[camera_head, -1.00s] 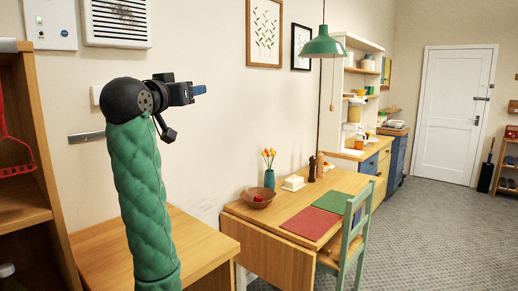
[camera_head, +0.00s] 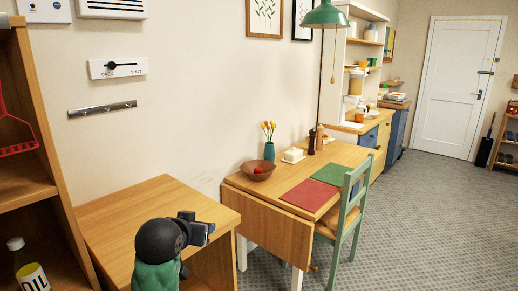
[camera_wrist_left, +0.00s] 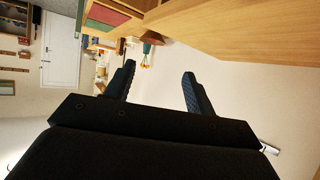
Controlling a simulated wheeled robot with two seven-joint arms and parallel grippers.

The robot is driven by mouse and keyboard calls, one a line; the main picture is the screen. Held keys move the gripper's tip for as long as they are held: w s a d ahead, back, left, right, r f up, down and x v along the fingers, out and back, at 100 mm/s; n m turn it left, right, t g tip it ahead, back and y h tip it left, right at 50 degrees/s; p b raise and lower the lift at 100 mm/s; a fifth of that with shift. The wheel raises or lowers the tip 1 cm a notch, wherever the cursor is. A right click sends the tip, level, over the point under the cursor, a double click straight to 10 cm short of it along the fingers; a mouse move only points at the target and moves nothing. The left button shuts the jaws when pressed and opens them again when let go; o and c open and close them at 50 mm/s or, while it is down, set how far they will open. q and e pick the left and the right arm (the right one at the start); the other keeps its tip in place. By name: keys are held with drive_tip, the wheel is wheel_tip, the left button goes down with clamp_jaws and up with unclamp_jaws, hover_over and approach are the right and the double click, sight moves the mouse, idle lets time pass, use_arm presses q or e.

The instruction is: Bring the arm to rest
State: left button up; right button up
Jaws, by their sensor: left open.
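My left arm, in a green quilted sleeve (camera_head: 158,277), stands low at the bottom of the head view. Its black wrist hides part of the wooden side table. My left gripper (camera_head: 205,229) points right, over the side table's front right part in the picture. In the left wrist view the two dark ribbed fingers of the gripper (camera_wrist_left: 158,76) stand well apart with nothing between them. My right gripper is in neither view.
The wooden side table (camera_head: 150,203) has a bare top. A shelf unit (camera_head: 35,150) stands close on the left, with an oil bottle (camera_head: 32,275) low in it. The drop-leaf table (camera_head: 235,184) bears a bowl (camera_head: 258,172), a vase (camera_head: 269,151) and mats. A green chair (camera_head: 350,215) stands beside it.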

use_arm(q)
drive_tip(key=s+d+f+g+p, duration=0.1)
drive_tip(key=s+f+g, duration=0.1)
drive_tip(key=s+f, duration=0.75)
drive_tip(key=s+d+f+g, duration=0.1)
drive_tip(key=s+f+g, duration=0.35)
drive_tip(key=f, duration=0.85)
drive_tip(key=s+f+g, duration=0.1)
drive_tip(key=s+f, duration=0.6)
drive_tip(key=s, duration=0.4)
drive_tip(key=s+f+g+p, duration=0.1)
drive_tip(key=s+f+g, duration=0.1)
drive_tip(key=s+f, duration=0.5)
drive_tip(key=s, duration=0.4)
drive_tip(key=shift+s+f, duration=0.25)
drive_tip(key=shift+s, duration=0.15)
